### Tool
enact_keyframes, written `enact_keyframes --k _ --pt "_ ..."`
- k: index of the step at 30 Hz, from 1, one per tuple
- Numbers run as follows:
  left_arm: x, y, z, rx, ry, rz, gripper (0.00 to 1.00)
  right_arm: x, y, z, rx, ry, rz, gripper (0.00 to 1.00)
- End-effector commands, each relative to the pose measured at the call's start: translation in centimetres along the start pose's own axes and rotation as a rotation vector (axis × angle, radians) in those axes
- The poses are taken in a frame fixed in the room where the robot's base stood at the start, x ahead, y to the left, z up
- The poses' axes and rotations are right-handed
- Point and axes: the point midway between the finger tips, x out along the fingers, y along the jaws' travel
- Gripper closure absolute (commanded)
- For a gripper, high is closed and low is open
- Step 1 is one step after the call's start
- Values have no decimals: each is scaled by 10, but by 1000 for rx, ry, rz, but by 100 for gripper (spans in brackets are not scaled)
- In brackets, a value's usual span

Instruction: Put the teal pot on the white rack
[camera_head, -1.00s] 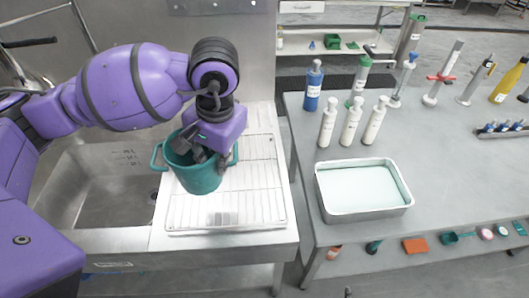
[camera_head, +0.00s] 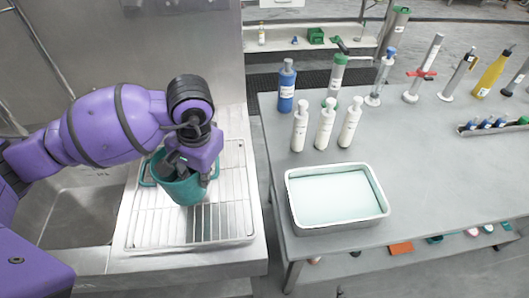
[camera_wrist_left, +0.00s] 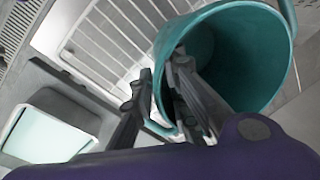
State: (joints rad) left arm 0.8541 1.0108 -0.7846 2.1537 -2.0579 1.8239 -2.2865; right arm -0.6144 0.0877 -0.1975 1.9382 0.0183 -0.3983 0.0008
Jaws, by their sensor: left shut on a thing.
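The teal pot (camera_head: 183,190) is at the white rack (camera_head: 227,212) in the head view, over its left and middle part. I cannot tell whether its base touches the wires. My left gripper (camera_head: 190,168) is at the pot's rim from above, shut on its right side wall. In the left wrist view the pot (camera_wrist_left: 232,50) shows its open mouth, with one finger inside and one outside the wall near the gripper (camera_wrist_left: 160,115). The rack (camera_wrist_left: 108,45) shows beside it. The pot's left handle shows in the head view. My right gripper is not in view.
A metal sink basin (camera_head: 70,215) lies left of the rack. Right of it, across a gap, a grey table holds a metal tray (camera_head: 338,225), white bottles (camera_head: 325,125) and a blue bottle (camera_head: 287,85). The front part of the rack is bare.

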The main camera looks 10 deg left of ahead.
Motion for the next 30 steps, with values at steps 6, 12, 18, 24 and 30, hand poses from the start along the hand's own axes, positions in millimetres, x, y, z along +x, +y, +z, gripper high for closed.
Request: enact_keyframes --k 6,12,18,24,30 --pt "25 2 1 10 -10 3 100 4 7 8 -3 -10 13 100" --pt "24 2 0 9 -8 2 100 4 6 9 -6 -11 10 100" --pt "26 3 1 10 -8 2 71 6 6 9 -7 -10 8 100" --pt "26 3 1 9 -8 2 67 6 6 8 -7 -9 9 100" --pt "21 2 0 8 -6 2 67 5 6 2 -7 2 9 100"
